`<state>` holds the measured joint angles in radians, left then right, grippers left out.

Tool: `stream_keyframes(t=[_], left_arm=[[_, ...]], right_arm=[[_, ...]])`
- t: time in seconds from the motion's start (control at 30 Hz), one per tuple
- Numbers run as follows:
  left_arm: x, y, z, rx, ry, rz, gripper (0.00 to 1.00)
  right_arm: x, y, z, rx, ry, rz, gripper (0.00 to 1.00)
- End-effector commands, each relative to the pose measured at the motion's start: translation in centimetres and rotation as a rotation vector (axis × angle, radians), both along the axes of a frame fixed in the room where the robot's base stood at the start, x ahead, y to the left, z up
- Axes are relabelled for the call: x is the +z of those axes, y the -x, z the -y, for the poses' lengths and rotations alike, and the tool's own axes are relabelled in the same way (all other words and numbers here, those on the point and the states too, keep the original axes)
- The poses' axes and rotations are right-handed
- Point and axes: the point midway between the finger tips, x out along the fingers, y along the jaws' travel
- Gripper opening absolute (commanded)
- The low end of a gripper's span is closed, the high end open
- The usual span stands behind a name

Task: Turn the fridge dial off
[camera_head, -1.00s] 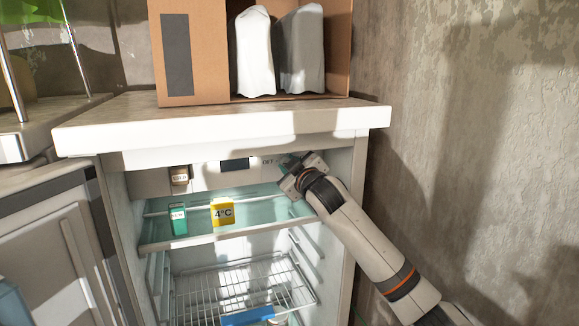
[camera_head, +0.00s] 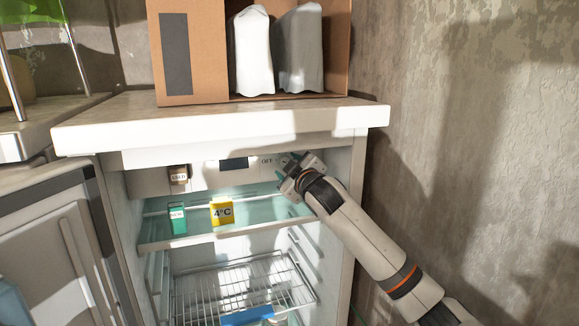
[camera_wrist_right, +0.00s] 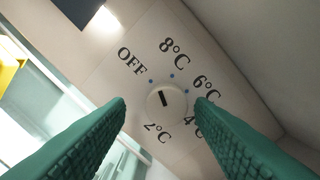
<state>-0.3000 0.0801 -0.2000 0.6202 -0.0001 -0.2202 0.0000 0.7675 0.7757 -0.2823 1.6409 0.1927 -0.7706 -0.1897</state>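The fridge dial (camera_wrist_right: 167,101) is a small round pale knob with a short black mark, on a white panel in the right wrist view. OFF, 8°C, 6°C, 4°C and 2°C are printed around it, with blue dots. The black mark is tilted, its upper end leaning up-left; I cannot tell which end is the pointer. My right gripper (camera_head: 285,166) is at the upper right inside the fridge (camera_head: 142,210). Its green fingers (camera_wrist_right: 162,115) are open, one on each side of the dial in the picture, with no clear contact. My left gripper is not in view.
A wire rack (camera_head: 240,285) is below. A cardboard box (camera_head: 188,50) stands on the fridge top (camera_head: 220,126). The wall is close on the right.

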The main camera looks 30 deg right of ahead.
Motion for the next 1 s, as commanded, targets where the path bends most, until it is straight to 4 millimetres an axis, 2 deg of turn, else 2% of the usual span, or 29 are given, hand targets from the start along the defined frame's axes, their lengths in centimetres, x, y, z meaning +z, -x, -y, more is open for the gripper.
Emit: stream_keyframes(t=[0.27,0.37,0.7,0.83,1.0], left_arm=[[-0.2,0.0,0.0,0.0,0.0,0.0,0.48],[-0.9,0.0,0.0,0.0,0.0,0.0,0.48],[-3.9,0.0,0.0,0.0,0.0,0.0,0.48],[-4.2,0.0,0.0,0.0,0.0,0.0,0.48],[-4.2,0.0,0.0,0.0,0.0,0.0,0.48]], right_arm=[[0.3,0.3,0.0,-0.001,0.002,0.009,0.49],[0.2,1.1,-0.1,0.0,0.002,0.01,0.49],[0.0,6.2,-1.1,-0.001,0.003,0.007,0.49],[0.1,7.2,-1.3,-0.001,0.001,0.005,0.49],[0.2,7.5,-1.4,-0.001,0.001,0.003,0.49]])
